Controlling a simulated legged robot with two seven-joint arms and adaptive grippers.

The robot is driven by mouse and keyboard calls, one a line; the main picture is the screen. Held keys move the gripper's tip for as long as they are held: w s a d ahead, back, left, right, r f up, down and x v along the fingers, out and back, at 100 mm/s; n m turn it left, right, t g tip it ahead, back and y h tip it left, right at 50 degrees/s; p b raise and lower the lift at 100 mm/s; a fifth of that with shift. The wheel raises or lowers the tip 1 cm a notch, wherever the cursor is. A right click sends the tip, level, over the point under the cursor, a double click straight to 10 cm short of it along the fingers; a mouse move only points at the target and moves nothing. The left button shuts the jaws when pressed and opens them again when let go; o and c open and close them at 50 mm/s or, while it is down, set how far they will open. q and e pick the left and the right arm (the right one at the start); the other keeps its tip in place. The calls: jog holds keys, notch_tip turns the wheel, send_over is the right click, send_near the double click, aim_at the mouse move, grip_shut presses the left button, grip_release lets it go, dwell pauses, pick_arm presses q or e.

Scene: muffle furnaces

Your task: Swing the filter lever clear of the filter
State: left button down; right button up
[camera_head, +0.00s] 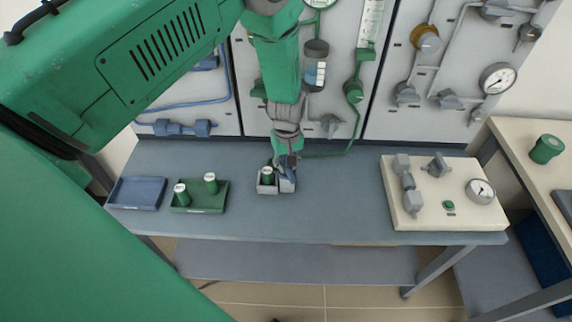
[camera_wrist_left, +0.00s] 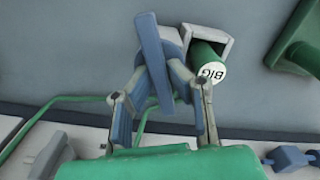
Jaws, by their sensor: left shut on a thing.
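A small light grey holder (camera_head: 266,188) stands on the bench top, and a green cylinder (camera_head: 268,175) sits in it. In the left wrist view the green cylinder (camera_wrist_left: 207,60) shows a white end marked "BIG". A blue-grey bar, which looks like the filter lever (camera_wrist_left: 149,32), lies right beside the holder (camera_wrist_left: 222,38). My left gripper (camera_head: 287,172) points down at it. In the left wrist view its two fingers (camera_wrist_left: 155,70) close on the bar from both sides. The fingers hide part of the bar and its pivot. My right gripper is not in view.
A green tray (camera_head: 205,209) with two green cylinders and an empty blue tray (camera_head: 137,203) lie to the left. A cream panel with valves and a gauge (camera_head: 408,222) is at the right. Wall panels with pipes stand behind. The bench between holder and cream panel is clear.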

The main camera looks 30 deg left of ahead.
pick_arm(q)
jog(key=m, duration=0.4)
jog(key=shift+d, duration=0.25)
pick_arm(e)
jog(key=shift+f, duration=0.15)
pick_arm(q)
jog(key=shift+m, duration=0.3)
jog(key=c, duration=1.5)
grip_release()
jog(key=shift+c, duration=0.2)
jog(key=shift+s+r, duration=0.1)
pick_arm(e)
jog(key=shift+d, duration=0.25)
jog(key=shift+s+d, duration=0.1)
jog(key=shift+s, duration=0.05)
